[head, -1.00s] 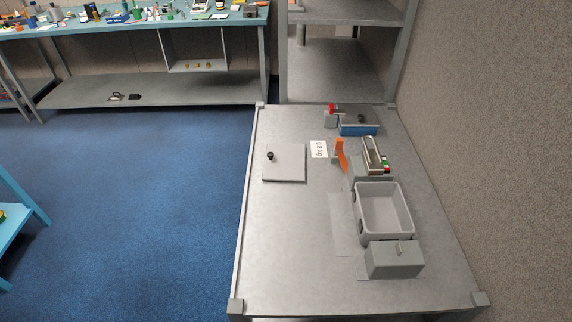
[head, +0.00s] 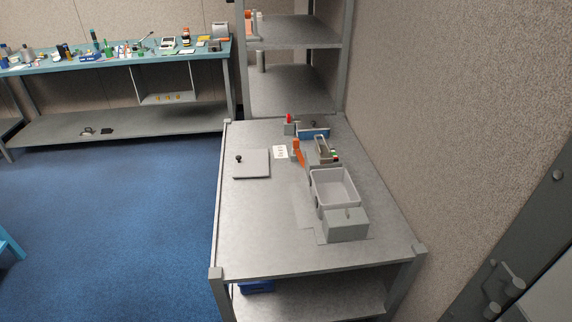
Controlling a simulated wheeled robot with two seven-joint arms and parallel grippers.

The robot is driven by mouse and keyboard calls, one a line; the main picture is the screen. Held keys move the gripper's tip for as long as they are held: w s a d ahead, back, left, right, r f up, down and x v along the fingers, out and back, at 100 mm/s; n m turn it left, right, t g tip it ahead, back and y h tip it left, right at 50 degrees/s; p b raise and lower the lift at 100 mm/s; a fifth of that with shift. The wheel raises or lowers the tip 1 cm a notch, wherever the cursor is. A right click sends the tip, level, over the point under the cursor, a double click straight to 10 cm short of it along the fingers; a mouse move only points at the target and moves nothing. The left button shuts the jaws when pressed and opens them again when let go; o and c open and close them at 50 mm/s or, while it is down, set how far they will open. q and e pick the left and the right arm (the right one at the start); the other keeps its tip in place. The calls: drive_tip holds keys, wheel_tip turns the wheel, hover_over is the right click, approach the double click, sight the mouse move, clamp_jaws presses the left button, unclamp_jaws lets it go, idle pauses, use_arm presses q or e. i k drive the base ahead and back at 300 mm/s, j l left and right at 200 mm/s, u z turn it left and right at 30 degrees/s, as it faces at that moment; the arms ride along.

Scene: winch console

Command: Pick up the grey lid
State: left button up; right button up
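The grey lid (head: 252,165) is a flat square plate with a small black knob (head: 239,159) near its left corner. In the head view it lies flat on the grey metal table (head: 256,225), towards the left edge and the back. Nothing covers it. Neither of my grippers shows in the head view.
To the right of the lid are a white card (head: 280,152), an orange lever (head: 299,154), a blue-fronted box (head: 314,132), an open grey bin (head: 333,188) and a grey block (head: 345,225). A wall stands to the right and a shelf (head: 290,88) behind. The table's front left is clear.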

sight(248, 163)
drive_tip(key=j+z, duration=0.2)
drive_tip(key=z, duration=0.25)
drive_tip(key=i+j+z, duration=0.1)
drive_tip(key=j+z, duration=0.15)
drive_tip(key=z, duration=0.25)
drive_tip(key=j+z, duration=0.2)
drive_tip(key=z, duration=0.25)
drive_tip(key=j+z, duration=0.2)
drive_tip(key=z, duration=0.3)
